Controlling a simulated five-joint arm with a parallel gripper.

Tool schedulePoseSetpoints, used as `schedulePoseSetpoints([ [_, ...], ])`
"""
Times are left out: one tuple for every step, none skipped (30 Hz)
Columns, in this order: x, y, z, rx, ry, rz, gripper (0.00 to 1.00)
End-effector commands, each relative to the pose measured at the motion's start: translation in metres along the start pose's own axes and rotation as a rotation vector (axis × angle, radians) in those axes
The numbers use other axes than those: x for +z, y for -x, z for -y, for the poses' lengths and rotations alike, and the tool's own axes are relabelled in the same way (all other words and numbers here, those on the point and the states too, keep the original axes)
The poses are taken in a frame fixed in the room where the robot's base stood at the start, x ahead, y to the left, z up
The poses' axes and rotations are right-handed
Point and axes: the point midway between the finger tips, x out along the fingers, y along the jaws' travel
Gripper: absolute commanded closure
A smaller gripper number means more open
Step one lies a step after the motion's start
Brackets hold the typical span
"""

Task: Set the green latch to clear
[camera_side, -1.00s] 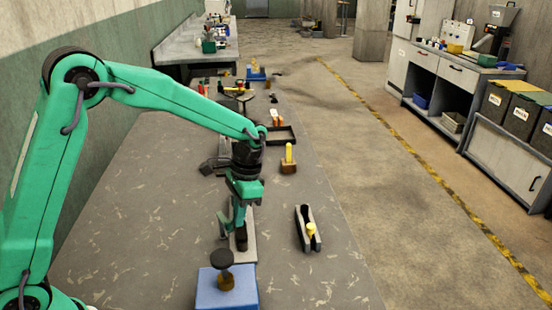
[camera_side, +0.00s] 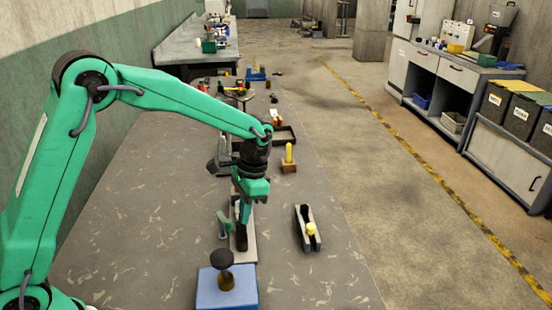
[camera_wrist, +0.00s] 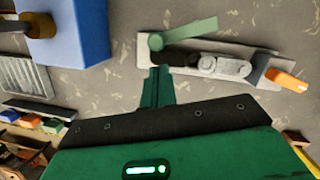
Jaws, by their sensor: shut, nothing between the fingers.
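The green latch (camera_wrist: 185,34) is a flat pale-green lever with a round end, at the left end of a light grey base plate (camera_wrist: 149,53) in the wrist view. It points right and slightly up. In the side view the latch (camera_side: 223,226) sits at the left edge of the plate (camera_side: 250,247). My gripper (camera_wrist: 157,73) is shut and empty. Its tips are just below the latch's round end in the wrist view. In the side view my gripper (camera_side: 243,217) is over the plate, just right of the latch. Whether it touches anything is unclear.
A blue block (camera_side: 240,293) with a dark knob stands in front of the plate. A grey channel holder (camera_side: 305,230) with a yellow piece lies to the right. A wooden block (camera_side: 289,166) with a yellow peg stands behind. Bare table lies left and front right.

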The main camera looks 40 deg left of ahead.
Motion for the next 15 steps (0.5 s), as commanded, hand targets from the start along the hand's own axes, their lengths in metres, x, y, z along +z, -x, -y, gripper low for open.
schedulePoseSetpoints([
  [-0.005, 0.000, -0.003, -0.002, -0.002, 0.001, 1.00],
  [-0.008, 0.001, -0.004, -0.003, -0.003, 0.000, 1.00],
  [-0.013, 0.002, -0.005, -0.005, -0.003, 0.000, 1.00],
  [-0.016, 0.002, -0.007, -0.006, -0.003, 0.001, 1.00],
  [-0.020, 0.003, -0.009, -0.007, -0.002, 0.001, 1.00],
  [-0.024, 0.004, -0.011, -0.008, -0.002, 0.002, 1.00],
  [-0.023, 0.013, -0.011, -0.009, -0.001, -0.003, 1.00],
  [-0.023, 0.018, -0.011, -0.010, -0.001, -0.003, 1.00],
  [-0.022, 0.025, -0.013, -0.010, -0.001, -0.002, 1.00],
  [-0.022, 0.030, -0.013, -0.011, -0.001, -0.002, 1.00],
  [-0.022, 0.036, -0.014, -0.011, -0.001, -0.003, 1.00],
  [-0.022, 0.043, -0.015, -0.011, -0.001, -0.002, 1.00],
  [-0.022, 0.048, -0.016, -0.012, -0.002, -0.003, 1.00],
  [-0.022, 0.053, -0.017, -0.012, -0.001, -0.002, 1.00],
  [-0.022, 0.059, -0.018, -0.013, -0.001, -0.001, 1.00],
])
